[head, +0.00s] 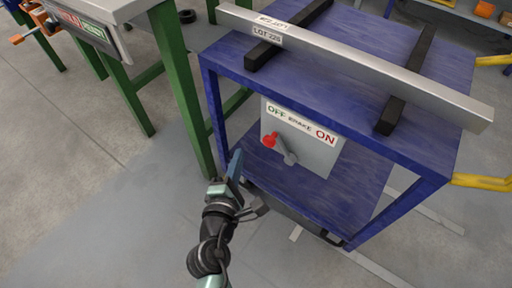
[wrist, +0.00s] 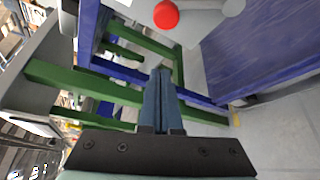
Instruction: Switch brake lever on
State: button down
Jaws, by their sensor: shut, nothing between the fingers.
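The brake lever has a red knob (head: 269,140) and a grey pivot (head: 290,158). It sits on a grey panel (head: 318,158) labelled OFF, BRAKE, ON, under the top of the blue table. The lever leans to the left, with its knob on the OFF side. In the wrist view the red knob (wrist: 166,14) and pivot (wrist: 233,7) show at the top edge. My gripper (head: 238,157) is shut and empty, to the left of the knob and apart from it. Its blue fingers (wrist: 161,76) lie together below the knob in the wrist view.
The blue table (head: 380,60) carries a long metal bar (head: 350,68) on two black strips (head: 408,80). Its front left leg (head: 212,98) is close to my gripper. A green-legged bench (head: 176,85) stands at the left. Yellow bars (head: 482,181) are at the right. The floor in front is clear.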

jog(key=shift+w+d+r, duration=0.2)
jog(key=shift+w+d, duration=0.55)
jog(key=shift+d, duration=0.3)
jog(key=shift+w+d+r, duration=0.2)
jog(key=shift+w+d, duration=0.5)
jog(key=shift+d, duration=0.3)
